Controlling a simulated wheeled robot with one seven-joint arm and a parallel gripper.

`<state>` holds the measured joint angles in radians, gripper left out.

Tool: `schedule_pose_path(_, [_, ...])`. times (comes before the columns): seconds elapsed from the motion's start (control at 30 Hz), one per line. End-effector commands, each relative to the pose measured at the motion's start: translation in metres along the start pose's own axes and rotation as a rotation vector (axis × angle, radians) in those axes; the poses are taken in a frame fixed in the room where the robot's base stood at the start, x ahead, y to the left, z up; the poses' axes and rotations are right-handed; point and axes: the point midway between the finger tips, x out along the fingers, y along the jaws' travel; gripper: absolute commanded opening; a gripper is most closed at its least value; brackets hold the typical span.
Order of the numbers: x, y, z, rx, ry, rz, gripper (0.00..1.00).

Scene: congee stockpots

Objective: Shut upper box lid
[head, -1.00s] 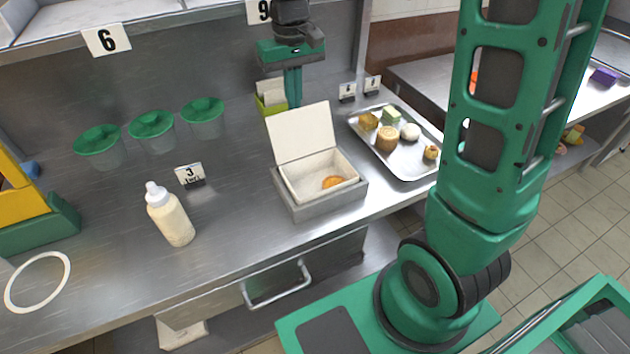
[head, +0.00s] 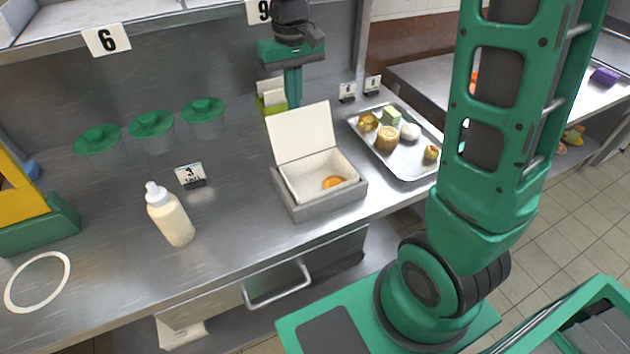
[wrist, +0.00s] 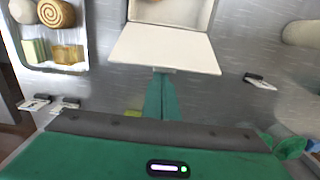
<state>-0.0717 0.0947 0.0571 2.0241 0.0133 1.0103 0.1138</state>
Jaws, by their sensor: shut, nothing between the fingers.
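The box (head: 318,203) stands on the steel counter with its white lid (head: 302,134) raised and leaning back. An orange piece (head: 333,182) lies inside. My gripper (head: 293,103) is shut and empty, pointing down behind the lid. In the wrist view the lid (wrist: 165,48) lies just beyond my closed fingertips (wrist: 161,76), and part of the box (wrist: 172,12) shows at the top edge. The fingertips look close to the lid's free edge; I cannot tell if they touch it.
A metal tray (head: 408,170) with several food pieces is right of the box. A lime-green holder (head: 270,106) stands close beside my gripper. A white bottle (head: 170,218) and number sign 3 (head: 189,175) are to the left. Counter between bottle and box is clear.

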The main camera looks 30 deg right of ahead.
Motion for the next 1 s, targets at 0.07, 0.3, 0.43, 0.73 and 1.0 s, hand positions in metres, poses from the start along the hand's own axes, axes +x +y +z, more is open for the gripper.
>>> schedule_pose_path(0.07, [0.000, 0.000, 0.000, 0.000, 0.000, 0.000, 0.00])
schedule_pose_path(0.3, [-0.002, 0.000, 0.008, 0.000, 0.001, 0.000, 0.00])
schedule_pose_path(0.43, [-0.002, 0.000, 0.013, 0.000, 0.001, 0.000, 0.00])
schedule_pose_path(0.73, [-0.003, -0.001, 0.026, 0.000, 0.001, 0.000, 0.00])
schedule_pose_path(1.0, [-0.005, -0.001, 0.037, 0.000, 0.001, 0.000, 0.00])
